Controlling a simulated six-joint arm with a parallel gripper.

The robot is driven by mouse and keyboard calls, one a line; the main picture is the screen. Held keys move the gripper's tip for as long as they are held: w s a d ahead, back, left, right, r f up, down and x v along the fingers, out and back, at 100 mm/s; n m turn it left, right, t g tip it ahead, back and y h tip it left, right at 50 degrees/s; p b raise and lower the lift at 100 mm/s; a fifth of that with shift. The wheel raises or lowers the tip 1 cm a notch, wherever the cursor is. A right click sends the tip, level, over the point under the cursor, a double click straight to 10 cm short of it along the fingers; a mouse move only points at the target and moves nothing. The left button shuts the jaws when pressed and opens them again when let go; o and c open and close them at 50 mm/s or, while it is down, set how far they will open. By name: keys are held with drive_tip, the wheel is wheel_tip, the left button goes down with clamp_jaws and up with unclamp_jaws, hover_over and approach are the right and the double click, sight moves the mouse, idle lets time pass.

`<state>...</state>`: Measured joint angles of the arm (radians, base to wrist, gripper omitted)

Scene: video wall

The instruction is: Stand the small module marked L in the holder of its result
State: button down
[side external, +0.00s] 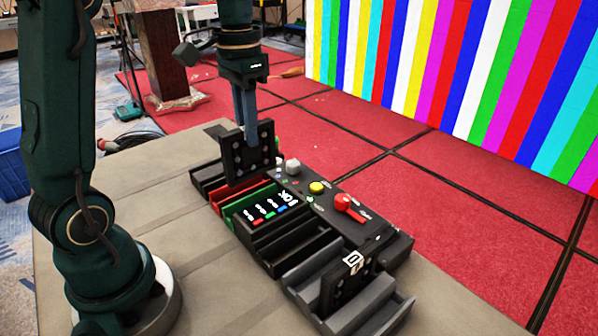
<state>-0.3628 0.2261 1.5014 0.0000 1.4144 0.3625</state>
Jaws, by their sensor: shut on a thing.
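My gripper (248,135) points down and is shut on a dark flat module (231,158) with pale dots near its corners. The module is upright, above or at the dark grey holder (203,180) and the red holder (231,198). I cannot tell whether its lower edge is inside either one. No letter L shows on the side facing the camera. A green holder (236,210) is beside the red one. A second dark module (336,288) with a white label, perhaps D, stands in the light grey holder (300,283) at the front.
A black holder (277,257) and a small screen with coloured marks (268,208) sit between the green and light grey holders. The table (150,205) is clear at left; a striped video wall (450,65) stands behind.

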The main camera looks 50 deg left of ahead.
sight(252, 176)
drive_tip(key=shift+f, duration=2.4)
drive_tip(key=shift+f, duration=2.3)
idle(1.1)
drive_tip(key=c, duration=0.5)
unclamp_jaws()
drive_tip(key=shift+r, duration=0.1)
drive_tip(key=shift+r, duration=3.9)
